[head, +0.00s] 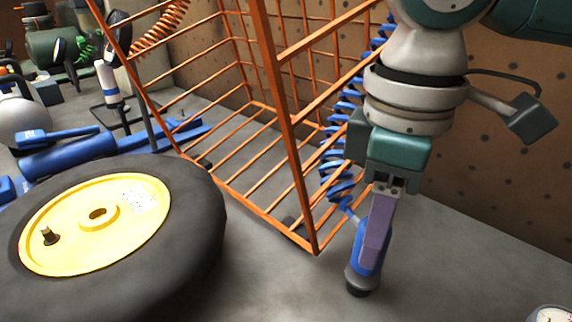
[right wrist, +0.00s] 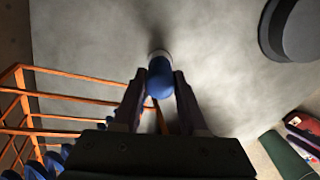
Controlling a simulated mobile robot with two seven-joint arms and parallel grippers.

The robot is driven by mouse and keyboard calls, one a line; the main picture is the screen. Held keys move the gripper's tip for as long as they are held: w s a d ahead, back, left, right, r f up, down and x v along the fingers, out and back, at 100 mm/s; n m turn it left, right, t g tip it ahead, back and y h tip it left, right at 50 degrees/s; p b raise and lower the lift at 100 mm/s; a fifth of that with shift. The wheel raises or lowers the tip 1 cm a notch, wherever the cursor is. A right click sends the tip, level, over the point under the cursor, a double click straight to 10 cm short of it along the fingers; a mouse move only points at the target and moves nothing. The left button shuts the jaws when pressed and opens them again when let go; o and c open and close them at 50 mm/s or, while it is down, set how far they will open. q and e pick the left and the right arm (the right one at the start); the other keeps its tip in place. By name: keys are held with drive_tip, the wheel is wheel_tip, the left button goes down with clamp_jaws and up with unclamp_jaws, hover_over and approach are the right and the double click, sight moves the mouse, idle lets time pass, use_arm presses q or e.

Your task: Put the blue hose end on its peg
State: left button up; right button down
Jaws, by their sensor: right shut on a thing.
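The blue hose end (head: 356,268) is a blue handle with a black tip, hanging down from the blue coiled hose (head: 337,170). My right gripper (head: 374,240) points down and is shut on it, above the grey floor and just right of the orange cage's lower corner. In the right wrist view the hose end (right wrist: 160,82) sits between the two fingers of the right gripper (right wrist: 160,92). The coil runs up behind the cage bars and my right arm. I cannot make out the hose end's peg in either view. My left gripper is not in view.
The orange wire cage (head: 290,140) stands close left of my right gripper. A large black tyre with a yellow hub (head: 135,225) is at the front left. A perforated brown wall (head: 500,165) is behind. Floor at the right is clear, except a gauge (head: 552,314) in the corner.

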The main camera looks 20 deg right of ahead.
drive_tip(key=shift+f, duration=0.3)
idle(0.4)
drive_tip(key=shift+r, duration=0.1)
drive_tip(key=shift+p, duration=0.5)
idle(0.6)
drive_tip(key=shift+p, duration=0.75)
